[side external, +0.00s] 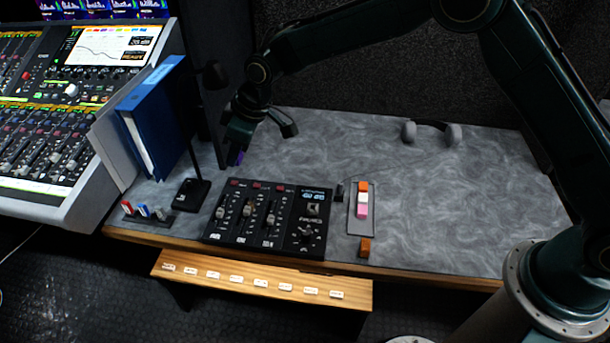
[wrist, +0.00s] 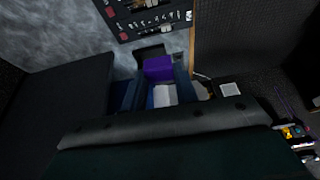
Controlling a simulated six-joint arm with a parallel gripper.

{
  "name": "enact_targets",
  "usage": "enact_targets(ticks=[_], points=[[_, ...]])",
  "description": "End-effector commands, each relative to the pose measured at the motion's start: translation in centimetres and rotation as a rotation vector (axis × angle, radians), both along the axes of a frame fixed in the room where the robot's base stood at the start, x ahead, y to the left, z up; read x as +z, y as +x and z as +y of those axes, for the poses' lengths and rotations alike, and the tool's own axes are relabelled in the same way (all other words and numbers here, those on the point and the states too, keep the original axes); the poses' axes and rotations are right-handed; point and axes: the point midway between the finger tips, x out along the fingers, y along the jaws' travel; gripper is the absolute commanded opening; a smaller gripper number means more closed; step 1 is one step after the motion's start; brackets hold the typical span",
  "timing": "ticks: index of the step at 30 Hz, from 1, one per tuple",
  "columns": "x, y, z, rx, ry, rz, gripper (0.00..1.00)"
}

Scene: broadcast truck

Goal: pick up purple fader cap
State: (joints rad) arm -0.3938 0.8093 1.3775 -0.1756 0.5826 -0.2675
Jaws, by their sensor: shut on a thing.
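The purple fader cap (side external: 239,158) is between the jaws of my gripper (side external: 236,152), near the table's back left beside the dark upright panel. In the wrist view the purple cap (wrist: 158,67) shows as a purple block between the two dark blue fingers of my gripper (wrist: 157,85). The gripper is shut on it. A pale patch shows just below the purple block in that view; I cannot tell what it belongs to. In the side view the cap is partly hidden by the fingers, and any gap under it is hard to judge.
A small black mixer (side external: 268,215) stands at the table's front. Right of it a narrow tray (side external: 352,224) holds orange, white and pink caps; an orange block (side external: 365,247) lies nearby. A blue binder (side external: 152,115) and black stand base (side external: 192,195) are left. Headphones (side external: 432,132) lie behind.

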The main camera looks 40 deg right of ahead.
Motion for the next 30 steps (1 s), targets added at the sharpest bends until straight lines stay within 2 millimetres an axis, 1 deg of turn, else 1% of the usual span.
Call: enact_targets(ticks=[1, 3, 8, 25, 30], points=[[0.6, 0.0, 0.0, 0.000, 0.001, -0.003, 0.08], [1.1, 0.0, 0.0, 0.000, 0.001, -0.001, 0.08], [1.7, 0.0, 0.0, 0.000, 0.001, -0.001, 0.08], [1.7, 0.0, 0.0, 0.001, 0.000, -0.001, 0.08], [1.6, -0.2, -0.6, 0.022, 0.000, 0.001, 0.08]])
